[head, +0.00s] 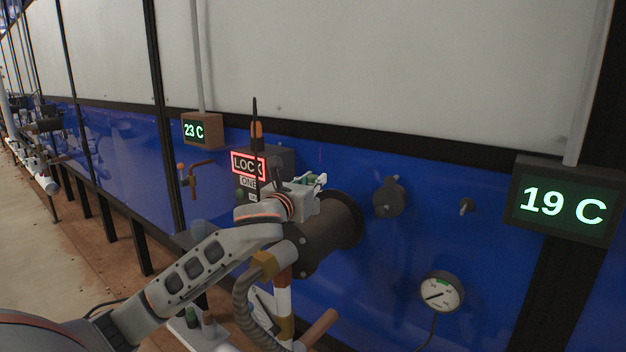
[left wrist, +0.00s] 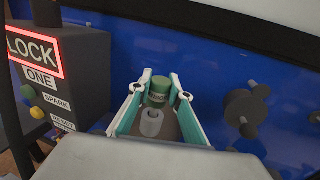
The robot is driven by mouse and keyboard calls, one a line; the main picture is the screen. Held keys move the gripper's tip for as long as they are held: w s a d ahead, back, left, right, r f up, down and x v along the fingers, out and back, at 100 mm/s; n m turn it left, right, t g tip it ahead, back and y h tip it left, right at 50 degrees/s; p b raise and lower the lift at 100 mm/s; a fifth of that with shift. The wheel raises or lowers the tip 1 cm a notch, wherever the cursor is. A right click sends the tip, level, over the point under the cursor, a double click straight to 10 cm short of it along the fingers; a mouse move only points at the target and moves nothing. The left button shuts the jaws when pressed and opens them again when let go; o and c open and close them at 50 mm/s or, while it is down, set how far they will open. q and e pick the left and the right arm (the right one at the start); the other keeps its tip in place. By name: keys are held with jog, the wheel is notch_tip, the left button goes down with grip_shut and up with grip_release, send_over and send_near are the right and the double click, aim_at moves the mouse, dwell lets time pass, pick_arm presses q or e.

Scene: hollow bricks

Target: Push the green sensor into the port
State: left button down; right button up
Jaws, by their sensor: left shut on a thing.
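The green sensor (left wrist: 159,90) is a short green cylinder with a dark label, between the tips of my left gripper's (left wrist: 160,88) two teal-padded fingers. My left gripper is shut on it. In the left wrist view a short grey tube with an opening (left wrist: 152,123), likely the port, shows between the fingers, nearer the camera than the sensor. I cannot tell whether the sensor touches anything below it. In the head view my left gripper (head: 318,185) is above the dark flanged cylinder (head: 325,238) on the blue wall, and the sensor is mostly hidden there. My right gripper is not in view.
A dark control box with a red-framed LOCK sign (head: 248,165) stands close left of the gripper. A dark knob (head: 389,197) and a round gauge (head: 441,292) are on the wall to the right. A ribbed hose (head: 243,307) hangs below.

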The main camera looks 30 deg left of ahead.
pick_arm(q)
jog(key=shift+f+b, duration=0.3)
jog(key=shift+f, duration=0.8)
jog(key=c, duration=1.8)
grip_release()
jog(key=shift+s, duration=0.1)
jog(key=s, duration=0.4)
jog(key=s+d, duration=0.1)
jog(key=s, duration=0.2)
jog(key=s+d, duration=0.1)
jog(key=s, duration=0.3)
jog(key=shift+s+d, duration=0.1)
jog(key=shift+s, duration=0.25)
